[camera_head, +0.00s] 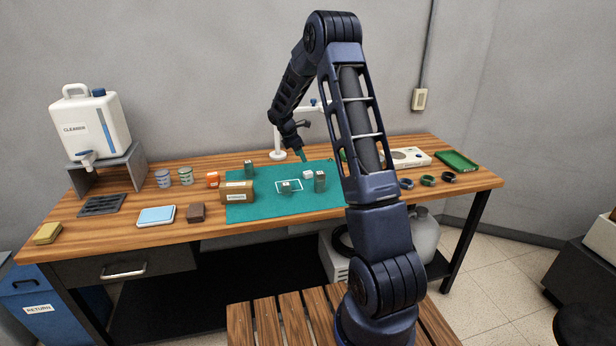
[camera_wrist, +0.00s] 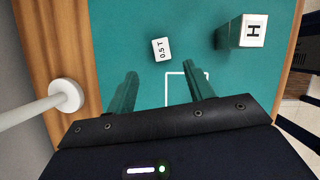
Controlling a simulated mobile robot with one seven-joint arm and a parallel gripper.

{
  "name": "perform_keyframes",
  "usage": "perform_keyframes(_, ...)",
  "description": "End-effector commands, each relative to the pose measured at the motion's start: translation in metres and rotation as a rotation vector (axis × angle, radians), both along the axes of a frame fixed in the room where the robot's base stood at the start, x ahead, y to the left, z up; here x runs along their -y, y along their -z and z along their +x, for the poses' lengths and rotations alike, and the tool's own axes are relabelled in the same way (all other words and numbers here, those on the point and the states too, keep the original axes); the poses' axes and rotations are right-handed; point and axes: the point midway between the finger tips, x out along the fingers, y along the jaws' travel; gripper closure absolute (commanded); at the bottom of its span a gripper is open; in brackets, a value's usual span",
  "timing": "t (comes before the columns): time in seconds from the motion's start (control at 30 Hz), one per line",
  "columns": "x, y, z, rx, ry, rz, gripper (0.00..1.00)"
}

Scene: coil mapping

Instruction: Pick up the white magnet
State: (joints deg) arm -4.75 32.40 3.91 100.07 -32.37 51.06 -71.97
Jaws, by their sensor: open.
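In the head view my gripper (camera_head: 304,158) points down over the back of the mat, close to the magnet.
A white stand (camera_head: 278,153) rises behind the mat. A grey-green block (camera_head: 286,188) stands by a white outline.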

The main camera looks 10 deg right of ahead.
Motion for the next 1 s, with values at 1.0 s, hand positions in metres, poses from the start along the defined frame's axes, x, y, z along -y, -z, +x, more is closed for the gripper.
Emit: perform_keyframes(1.0,0.034,0.095,0.004,0.001,0.003,0.001,0.47)
